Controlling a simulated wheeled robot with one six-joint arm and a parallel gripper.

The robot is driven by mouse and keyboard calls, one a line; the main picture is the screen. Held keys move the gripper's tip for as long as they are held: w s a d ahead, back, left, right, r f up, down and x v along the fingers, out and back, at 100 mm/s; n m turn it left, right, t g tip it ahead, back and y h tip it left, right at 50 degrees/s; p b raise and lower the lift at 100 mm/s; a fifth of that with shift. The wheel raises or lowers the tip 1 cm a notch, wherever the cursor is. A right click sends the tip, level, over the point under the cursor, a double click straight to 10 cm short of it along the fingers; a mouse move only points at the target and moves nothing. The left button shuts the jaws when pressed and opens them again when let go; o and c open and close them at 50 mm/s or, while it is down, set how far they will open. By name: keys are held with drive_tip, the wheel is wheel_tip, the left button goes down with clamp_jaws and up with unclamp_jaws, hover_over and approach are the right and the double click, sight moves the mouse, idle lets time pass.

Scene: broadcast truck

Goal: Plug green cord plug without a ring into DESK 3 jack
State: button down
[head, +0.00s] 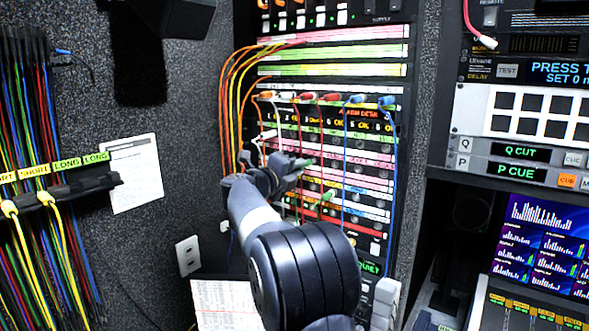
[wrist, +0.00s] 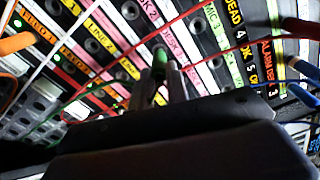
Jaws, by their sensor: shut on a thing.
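My gripper (head: 294,168) is shut on a green plug (head: 309,162) in front of the jack panel (head: 373,173). In the wrist view the green plug (wrist: 159,60) sticks out between the two fingers (wrist: 166,84) and points at the labelled jack rows. Pink strips with DESK lettering (wrist: 176,42) lie close by the plug tip; I cannot tell which jack it faces or whether it touches one. A second green plug (head: 327,196) shows lower on the panel. Whether either has a ring is too small to tell.
Orange, white, red and blue plugs (head: 331,97) sit along an upper row, with cords hanging across the panel. A red cord (wrist: 205,20) crosses near my fingers. Orange and yellow cords (head: 232,105) run down the panel's left side. A cord rack (head: 65,185) hangs at left.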

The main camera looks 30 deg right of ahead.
drive_tip(key=shift+w+d, duration=0.2)
drive_tip(key=shift+d, duration=0.3)
drive_tip(key=shift+w+d+p, duration=0.15)
drive_tip(key=shift+d+p, duration=0.1)
drive_tip(key=shift+p, duration=0.15)
drive_tip(key=c, duration=1.3)
unclamp_jaws()
drive_tip(key=b+v, duration=0.3)
drive_tip(key=v, duration=0.7)
drive_tip(key=shift+a+b, duration=0.35)
drive_tip(key=shift+b, duration=0.05)
